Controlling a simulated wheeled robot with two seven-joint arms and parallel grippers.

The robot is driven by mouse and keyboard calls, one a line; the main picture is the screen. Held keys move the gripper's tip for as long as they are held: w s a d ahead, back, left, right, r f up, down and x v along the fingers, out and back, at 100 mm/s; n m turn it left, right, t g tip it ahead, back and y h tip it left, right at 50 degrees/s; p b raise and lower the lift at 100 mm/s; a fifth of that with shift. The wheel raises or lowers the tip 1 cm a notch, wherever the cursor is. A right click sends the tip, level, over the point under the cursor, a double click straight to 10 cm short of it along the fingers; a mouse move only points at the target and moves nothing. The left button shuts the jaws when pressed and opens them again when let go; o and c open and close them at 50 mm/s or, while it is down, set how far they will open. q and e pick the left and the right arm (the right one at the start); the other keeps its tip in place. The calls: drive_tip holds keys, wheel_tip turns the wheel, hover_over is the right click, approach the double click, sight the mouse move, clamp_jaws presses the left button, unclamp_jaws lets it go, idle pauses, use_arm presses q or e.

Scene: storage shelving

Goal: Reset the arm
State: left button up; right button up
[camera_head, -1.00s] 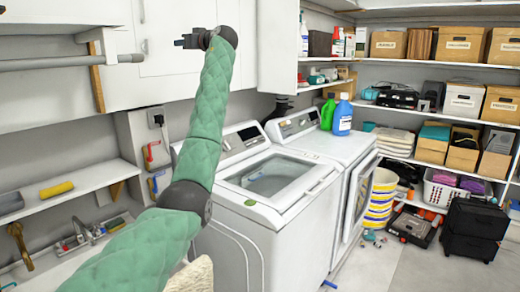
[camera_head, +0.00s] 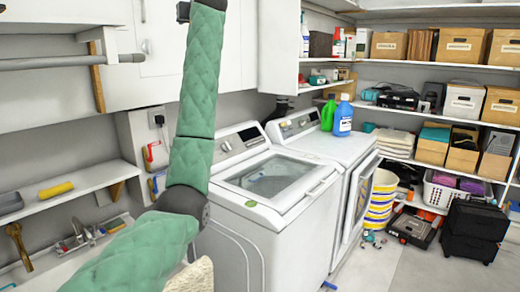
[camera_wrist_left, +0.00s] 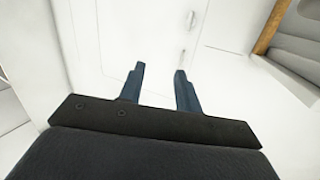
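My left arm, in a green quilted cover, rises from the bottom left of the head view to the top edge. Its wrist is at the top edge there, and the fingers are out of that view. In the left wrist view my left gripper (camera_wrist_left: 159,75) has two dark blue fingers standing apart with nothing between them. It points at the white cabinet doors (camera_wrist_left: 105,40), at a distance I cannot tell. My right gripper is in neither view.
A washer (camera_head: 265,185) and a dryer (camera_head: 325,150) stand beside my arm, with green (camera_head: 328,114) and blue bottles (camera_head: 343,118) on the dryer.

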use_arm(q)
drive_tip(key=s+d+f+m+g+h, duration=0.2)
drive_tip(key=s+f, duration=0.5)
drive_tip(key=f, duration=1.3)
drive_tip(key=s+d+f+m+h, duration=0.2)
drive_tip(key=s+f+m+h, duration=0.3)
drive_tip(key=f, duration=1.5)
drive_tip(key=s+d+f+g+h, duration=0.25)
drive_tip(key=s+f, duration=0.55)
drive_tip(key=f, duration=1.3)
drive_tip(key=s+f+g, duration=0.2)
drive_tip(key=s+f, duration=1)
drive_tip(key=f, duration=0.2)
drive_tip(key=s+f+g, duration=0.3)
drive_tip(key=s+f, duration=0.9)
drive_tip(key=f, duration=0.3)
drive_tip(key=s+f+g, duration=0.2)
drive_tip(key=s+f, duration=0.5)
drive_tip(key=s, duration=0.4)
drive_tip(key=s+f+g, duration=0.1)
drive_tip(key=s+f, duration=0.6)
drive_tip(key=s, duration=0.5)
drive_tip(key=shift+s+a+g, duration=0.15)
drive_tip(key=shift+a+g, duration=0.2)
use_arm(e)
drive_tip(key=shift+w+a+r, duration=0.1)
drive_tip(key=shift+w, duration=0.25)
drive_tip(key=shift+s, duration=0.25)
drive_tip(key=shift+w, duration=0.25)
